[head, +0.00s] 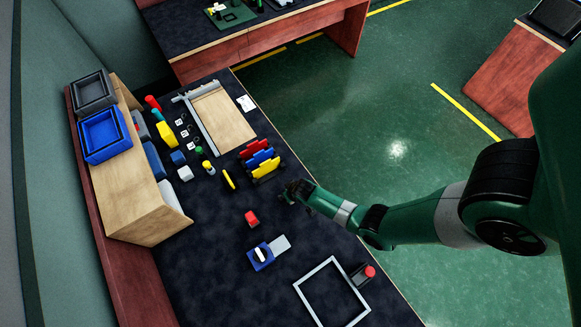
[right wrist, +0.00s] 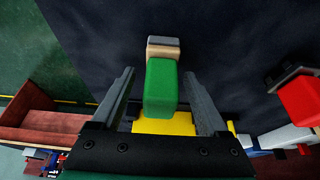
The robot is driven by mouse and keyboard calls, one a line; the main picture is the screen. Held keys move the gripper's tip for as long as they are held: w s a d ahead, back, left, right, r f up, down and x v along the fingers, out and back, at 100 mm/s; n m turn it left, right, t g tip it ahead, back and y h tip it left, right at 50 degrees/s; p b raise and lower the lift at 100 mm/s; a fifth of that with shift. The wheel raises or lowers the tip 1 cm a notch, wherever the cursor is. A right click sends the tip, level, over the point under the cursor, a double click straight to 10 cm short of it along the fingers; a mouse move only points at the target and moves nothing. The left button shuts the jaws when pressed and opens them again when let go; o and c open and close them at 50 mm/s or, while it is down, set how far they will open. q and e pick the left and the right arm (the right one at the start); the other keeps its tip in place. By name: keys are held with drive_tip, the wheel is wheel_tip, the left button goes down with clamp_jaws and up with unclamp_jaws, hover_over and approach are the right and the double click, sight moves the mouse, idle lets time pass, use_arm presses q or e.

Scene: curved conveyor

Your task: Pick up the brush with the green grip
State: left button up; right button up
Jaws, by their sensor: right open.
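In the right wrist view a block-like green grip (right wrist: 161,88) with a tan band and a grey end, apparently the brush with the green grip, shows over the dark table top. It lies between the lines of my two fingers, with gaps on both sides. My right gripper (right wrist: 168,100) is open and holds nothing. In the head view my right gripper (head: 297,190) is low by the table's right edge, beside the rack; I cannot make out the brush there, and the gripper may hide it. My left gripper is in neither view.
A rack with red, blue and yellow plates (head: 262,162) stands just beyond the gripper. A red block (head: 252,218), a blue switch box (head: 261,256) and a grey frame (head: 332,292) lie nearer. A wooden shelf (head: 130,180) is at the left.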

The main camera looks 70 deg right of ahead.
drive_tip(key=shift+r, duration=0.1)
clamp_jaws()
idle(0.4)
drive_tip(key=shift+r, duration=0.25)
drive_tip(key=r+p, duration=0.1)
drive_tip(key=r, duration=0.1)
drive_tip(key=s+r+p, duration=0.1)
drive_tip(key=r+p, duration=0.1)
drive_tip(key=shift+d+r, duration=0.1)
drive_tip(key=shift+r, duration=0.2)
drive_tip(key=s+d+r+p, duration=0.1)
drive_tip(key=s+r+p, duration=0.6)
drive_tip(key=s, duration=0.6)
drive_tip(key=shift+r, duration=0.45)
drive_tip(key=shift+d, duration=0.1)
